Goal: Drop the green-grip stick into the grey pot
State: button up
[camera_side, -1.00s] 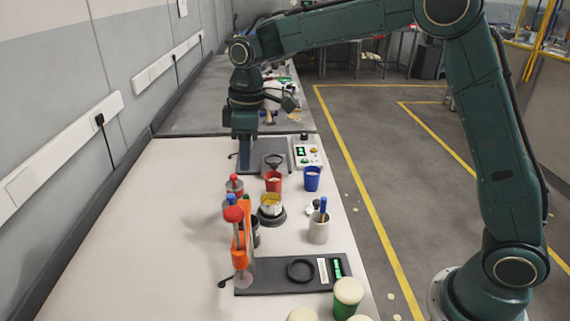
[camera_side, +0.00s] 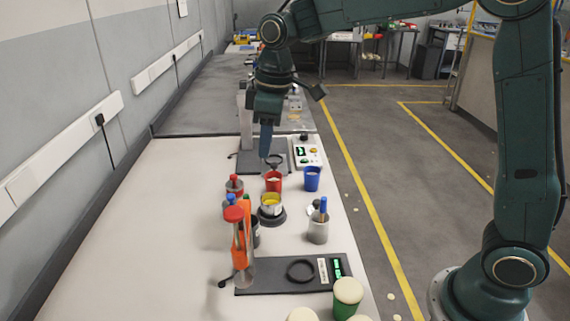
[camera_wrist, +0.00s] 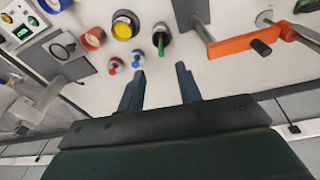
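The green-grip stick (camera_wrist: 161,49) stands in a dark pot (camera_wrist: 166,28) in the wrist view, beyond my fingertips and roughly between their directions. In the side view the orange stand hides most of that dark pot (camera_side: 257,236). My gripper (camera_wrist: 158,78) has its two fingers apart with nothing between them. In the side view my gripper (camera_side: 266,153) points down above the far part of the white bench, behind the red cup. The grey pot (camera_side: 318,232) stands upright at the right of the bench, with a blue-handled stick in it.
The orange stand (camera_side: 240,245) rises close beside the dark pot. Red-topped (camera_side: 234,185) and blue-topped items, a yellow-filled pot (camera_side: 270,208), a red cup (camera_side: 273,184) and a blue cup (camera_side: 312,180) crowd the middle. The bench's left side is clear.

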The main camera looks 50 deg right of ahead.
jog(key=s+d+m+t, duration=0.1)
jog(key=s+d+m, duration=0.1)
jog(key=s, duration=0.7)
jog(key=s+d+r+m+t, duration=0.1)
jog(key=s+d+m, duration=0.2)
jog(key=s, duration=0.5)
jog(key=s+d+m+t, duration=0.2)
jog(key=s, duration=0.7)
jog(key=shift+s+d+r+m+h, duration=0.3)
jog(key=shift+d+r+h, duration=0.05)
jog(key=shift+h, duration=0.05)
